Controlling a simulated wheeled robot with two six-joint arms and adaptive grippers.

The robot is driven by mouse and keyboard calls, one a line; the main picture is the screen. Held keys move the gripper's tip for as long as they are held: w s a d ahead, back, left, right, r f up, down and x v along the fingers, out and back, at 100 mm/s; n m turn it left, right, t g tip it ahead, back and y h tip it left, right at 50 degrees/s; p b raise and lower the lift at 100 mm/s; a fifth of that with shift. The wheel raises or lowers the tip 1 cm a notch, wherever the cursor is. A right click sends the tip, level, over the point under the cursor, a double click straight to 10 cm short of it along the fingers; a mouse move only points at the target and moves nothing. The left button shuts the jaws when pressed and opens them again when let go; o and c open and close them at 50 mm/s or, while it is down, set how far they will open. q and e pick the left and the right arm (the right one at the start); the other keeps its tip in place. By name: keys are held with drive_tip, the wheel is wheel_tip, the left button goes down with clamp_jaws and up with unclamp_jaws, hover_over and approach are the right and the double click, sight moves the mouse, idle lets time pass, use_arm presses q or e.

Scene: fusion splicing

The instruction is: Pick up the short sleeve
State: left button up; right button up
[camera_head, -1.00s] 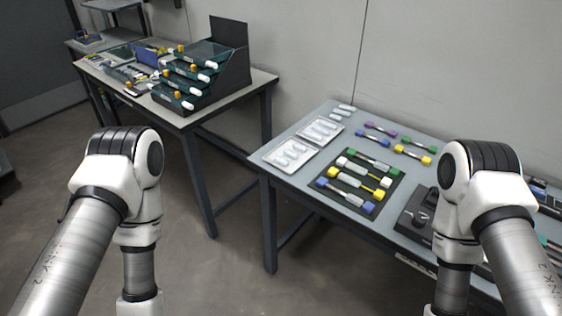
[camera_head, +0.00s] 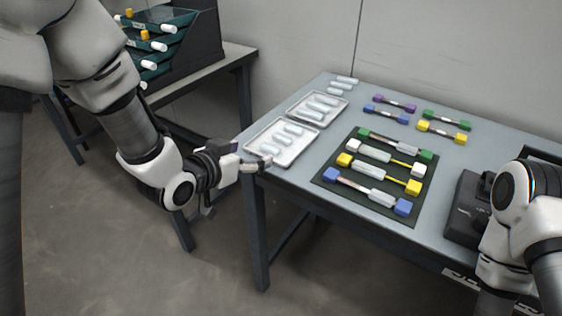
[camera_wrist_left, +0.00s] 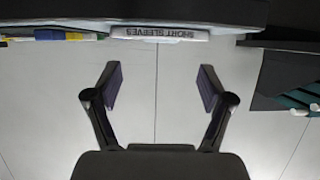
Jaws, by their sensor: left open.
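A white tray (camera_head: 262,157) with several pale, translucent sleeves (camera_head: 288,130) lies at the near left corner of the table. In the left wrist view a white tray edge (camera_wrist_left: 160,32) reads "SHORT SLEEVES" upside down. My left gripper (camera_head: 262,163) is beside the near tray's left corner, at the table edge, and partly overlaps the tray in the picture. In the left wrist view the left gripper (camera_wrist_left: 160,75) is open, with nothing between its fingers. The sleeves inside the tray are hidden there. My right gripper is out of view.
A second white tray (camera_head: 342,108) with sleeves lies behind the first. A dark mat (camera_head: 325,178) holds several colour-ended cable assemblies. A black device (camera_head: 466,205) stands to the right. A side table with a dark rack (camera_head: 196,50) is at the back left.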

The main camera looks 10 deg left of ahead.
sight(270, 146)
use_arm(q)
drive_tip(key=x, duration=0.7)
drive_tip(key=shift+w+f, duration=0.15)
drive_tip(key=shift+w, duration=0.2)
drive_tip(key=shift+s, duration=0.1)
drive_tip(key=c, duration=0.8)
